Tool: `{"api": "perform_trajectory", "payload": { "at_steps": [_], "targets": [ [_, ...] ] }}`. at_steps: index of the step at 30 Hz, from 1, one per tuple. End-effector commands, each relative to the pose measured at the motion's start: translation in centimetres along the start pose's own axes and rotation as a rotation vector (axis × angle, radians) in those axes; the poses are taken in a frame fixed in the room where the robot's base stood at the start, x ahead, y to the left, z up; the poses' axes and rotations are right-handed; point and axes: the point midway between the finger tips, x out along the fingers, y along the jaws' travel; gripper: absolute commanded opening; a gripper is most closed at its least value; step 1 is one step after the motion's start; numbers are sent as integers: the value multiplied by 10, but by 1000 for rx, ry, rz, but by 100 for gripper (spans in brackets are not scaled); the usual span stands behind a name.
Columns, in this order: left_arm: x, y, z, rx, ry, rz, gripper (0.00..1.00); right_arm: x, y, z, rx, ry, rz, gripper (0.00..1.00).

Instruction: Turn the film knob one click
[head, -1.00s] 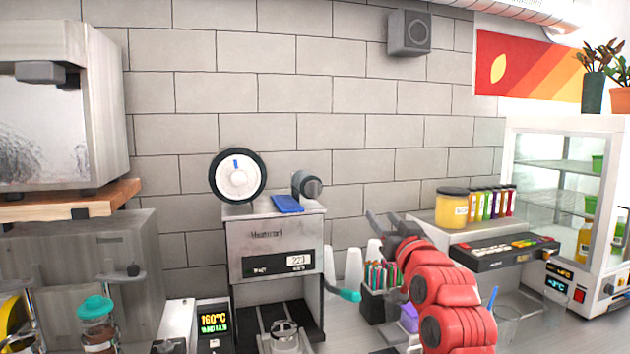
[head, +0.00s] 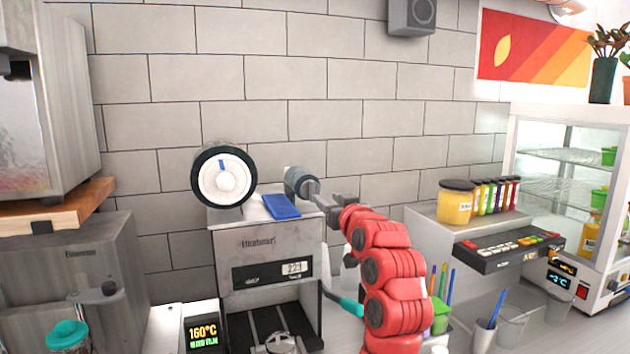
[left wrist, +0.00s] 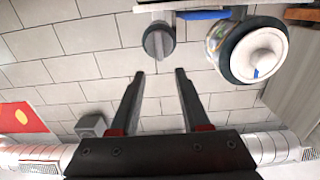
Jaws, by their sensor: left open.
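The film knob (head: 298,181) is a dark grey ribbed cylinder at the top right of the metal cup sealer (head: 265,240). It also shows in the left wrist view (left wrist: 158,40), ahead of the fingertips. Left of it is the film roll (head: 224,176), with a white face and a blue mark. My left gripper (head: 318,198), on the red arm, is close to the knob's right side. In the left wrist view its two fingers (left wrist: 160,73) are open and empty, with the knob lined up beyond the gap. My right gripper is not in view.
A shelf with a yellow jar (head: 455,203) and several small bottles stands to the right. A glass display case (head: 560,170) is farther right. The tiled wall is behind.

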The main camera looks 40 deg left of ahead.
Motion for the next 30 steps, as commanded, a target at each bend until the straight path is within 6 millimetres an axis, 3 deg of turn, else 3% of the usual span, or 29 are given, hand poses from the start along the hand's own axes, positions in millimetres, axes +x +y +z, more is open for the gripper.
{"api": "perform_trajectory", "payload": {
  "at_steps": [1, 6, 12, 25, 30],
  "targets": [
    [14, -2, -4, 4, -5, -5, 46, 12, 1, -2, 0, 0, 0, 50],
    [52, -1, -5, 4, -3, -3, 46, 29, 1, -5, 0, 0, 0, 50],
    [82, 0, -4, 3, 0, -2, 46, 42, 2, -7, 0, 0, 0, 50],
    [93, 0, -1, -1, 3, 1, 46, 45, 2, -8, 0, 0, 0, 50],
    [93, 0, -1, -1, 3, 1, 17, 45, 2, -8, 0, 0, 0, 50]
  ]
}}
